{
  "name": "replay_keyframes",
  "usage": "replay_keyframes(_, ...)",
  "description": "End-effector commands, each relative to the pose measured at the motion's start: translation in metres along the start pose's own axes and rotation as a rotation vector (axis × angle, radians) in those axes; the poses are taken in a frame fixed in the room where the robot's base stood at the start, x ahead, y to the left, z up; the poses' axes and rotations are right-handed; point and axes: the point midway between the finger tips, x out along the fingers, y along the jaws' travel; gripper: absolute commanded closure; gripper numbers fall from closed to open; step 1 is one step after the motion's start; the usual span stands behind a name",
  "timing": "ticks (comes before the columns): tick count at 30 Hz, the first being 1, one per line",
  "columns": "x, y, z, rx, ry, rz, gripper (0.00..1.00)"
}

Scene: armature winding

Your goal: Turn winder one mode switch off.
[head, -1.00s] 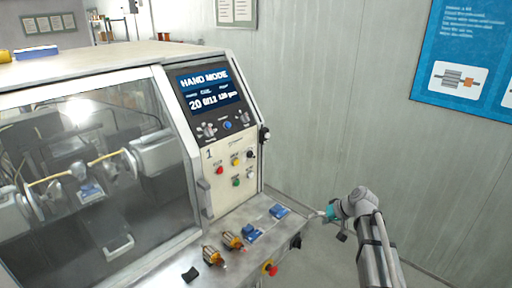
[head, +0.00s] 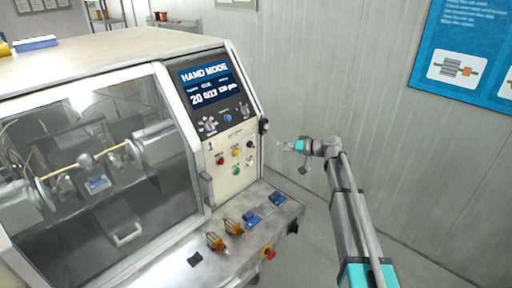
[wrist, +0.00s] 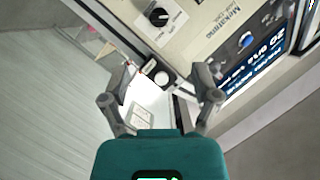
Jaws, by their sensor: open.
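The winder marked 1 (head: 211,146) has a front panel whose screen (head: 211,83) reads HAND MODE. A black rotary knob (head: 250,144) sits on the lower panel; in the wrist view it is the black knob (wrist: 158,17) on a white plate. Another switch (head: 264,126) is mounted at the panel's right side edge; in the wrist view its round pale face (wrist: 163,80) lies between the fingers. Which one is the mode switch I cannot read. My gripper (head: 284,146) is open and empty, right of the panel, apart from it; it also shows in the wrist view (wrist: 162,82).
Red (head: 220,161), yellow (head: 236,152) and green (head: 236,171) buttons sit on the panel. A wall stands behind; the space around my gripper is clear.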

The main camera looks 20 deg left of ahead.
Motion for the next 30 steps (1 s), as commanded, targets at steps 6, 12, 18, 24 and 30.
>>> replay_keyframes(6,0.007,0.001,0.000,0.000,-0.001,0.000,0.21)
replay_keyframes(12,0.026,0.001,0.001,0.000,-0.002,-0.001,0.21)
replay_keyframes(18,0.055,0.001,0.001,0.000,-0.003,-0.001,0.21)
replay_keyframes(24,0.086,0.001,0.001,-0.001,-0.003,-0.001,0.21)
replay_keyframes(30,0.115,0.001,0.001,0.000,-0.003,-0.001,0.21)
